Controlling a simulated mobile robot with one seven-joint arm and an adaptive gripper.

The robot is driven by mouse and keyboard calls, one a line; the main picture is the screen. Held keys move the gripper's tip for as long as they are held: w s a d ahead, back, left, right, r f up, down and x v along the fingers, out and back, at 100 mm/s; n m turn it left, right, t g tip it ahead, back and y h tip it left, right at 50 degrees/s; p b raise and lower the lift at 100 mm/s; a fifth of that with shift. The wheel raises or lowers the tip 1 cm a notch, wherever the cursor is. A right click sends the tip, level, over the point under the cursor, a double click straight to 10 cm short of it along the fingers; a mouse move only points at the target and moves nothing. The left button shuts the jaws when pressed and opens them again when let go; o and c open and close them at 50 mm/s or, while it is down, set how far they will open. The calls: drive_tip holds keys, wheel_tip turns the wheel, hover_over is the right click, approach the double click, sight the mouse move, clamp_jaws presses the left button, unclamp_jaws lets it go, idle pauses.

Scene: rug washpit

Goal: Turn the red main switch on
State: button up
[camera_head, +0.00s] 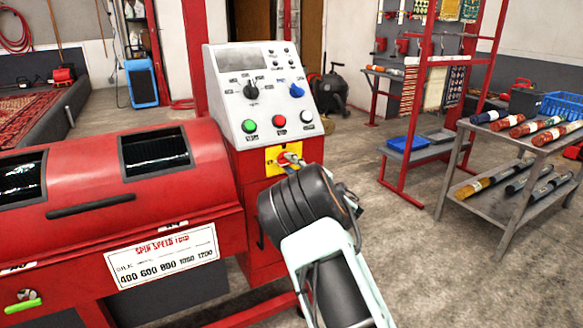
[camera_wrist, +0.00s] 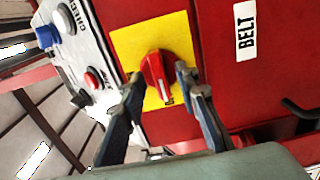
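The red main switch (camera_wrist: 155,72) is a rotary knob on a yellow plate (camera_wrist: 128,42), set in the red machine front. A white mark shows near the knob's lower end in the wrist view. My gripper (camera_wrist: 158,84) is open, with one finger on each side of the knob. Yellow plate shows between the left finger and the knob; the right finger is close to the knob, and I cannot tell whether it touches. In the head view, the yellow plate (camera_head: 270,161) shows below the control panel, and my gripper (camera_head: 289,163) partly hides the switch.
The sloped control panel (camera_head: 262,92) above has a green button (camera_head: 249,126), a red button (camera_head: 279,121), a white button (camera_head: 307,116) and a blue knob (camera_head: 296,90). A BELT label (camera_wrist: 246,31) is beside the plate. A shelf table (camera_head: 505,146) with rolled rugs stands right.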

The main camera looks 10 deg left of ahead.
drive_tip(key=shift+w+a, duration=0.1)
clamp_jaws()
drive_tip(key=shift+m, duration=0.4)
drive_tip(key=m, duration=0.5)
drive_tip(key=shift+r, duration=0.1)
drive_tip(key=m, duration=1.1)
drive_tip(key=shift+m, duration=0.7)
